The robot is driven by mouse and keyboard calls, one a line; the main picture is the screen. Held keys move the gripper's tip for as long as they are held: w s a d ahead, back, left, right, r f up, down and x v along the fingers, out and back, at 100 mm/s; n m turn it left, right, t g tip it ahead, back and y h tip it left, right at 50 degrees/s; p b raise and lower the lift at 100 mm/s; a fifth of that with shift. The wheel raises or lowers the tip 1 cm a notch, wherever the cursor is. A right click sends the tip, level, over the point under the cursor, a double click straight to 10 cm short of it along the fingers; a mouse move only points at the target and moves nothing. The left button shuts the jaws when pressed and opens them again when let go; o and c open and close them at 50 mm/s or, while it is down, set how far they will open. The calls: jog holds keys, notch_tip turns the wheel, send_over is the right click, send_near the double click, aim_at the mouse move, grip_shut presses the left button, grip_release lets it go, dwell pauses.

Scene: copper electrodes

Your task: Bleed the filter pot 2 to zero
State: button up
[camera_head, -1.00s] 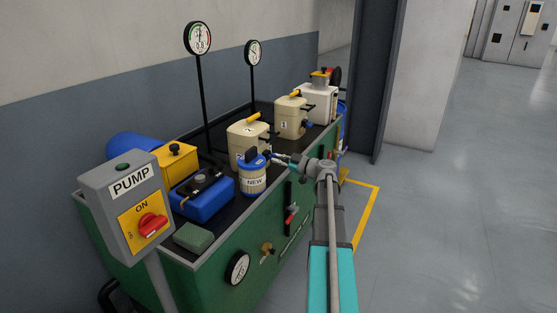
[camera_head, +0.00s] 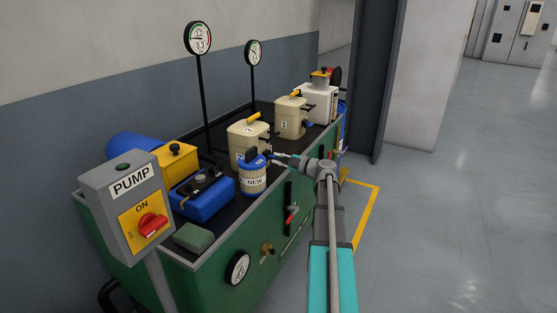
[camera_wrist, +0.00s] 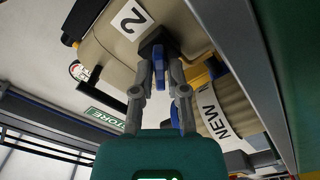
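Filter pot 2 (camera_head: 246,132) is a cream pot with a yellow top handle, standing upright on the dark bench top. In the wrist view filter pot 2 (camera_wrist: 104,55) fills the upper middle, its "2" label clear. A blue lever (camera_wrist: 158,66) sits on a dark fitting at its side. My gripper (camera_wrist: 159,76) is beside the pot, its fingers apart on either side of the lever, with narrow gaps showing. In the head view my gripper (camera_head: 283,161) is small and partly behind the NEW pot. A round gauge (camera_head: 197,38) stands on a pole behind; its needle points left.
The blue-lidded NEW pot (camera_head: 253,178) stands close in front of pot 2; it also shows in the wrist view (camera_wrist: 222,105). Pot 1 (camera_head: 291,117) is farther back. A pump switch box (camera_head: 128,202) stands at the near left. The floor (camera_head: 450,220) right of the bench is clear.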

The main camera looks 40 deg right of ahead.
jog(key=shift+o, duration=0.9)
jog(key=shift+s, duration=0.1)
jog(key=shift+v, duration=0.95)
jog(key=shift+m, duration=0.3)
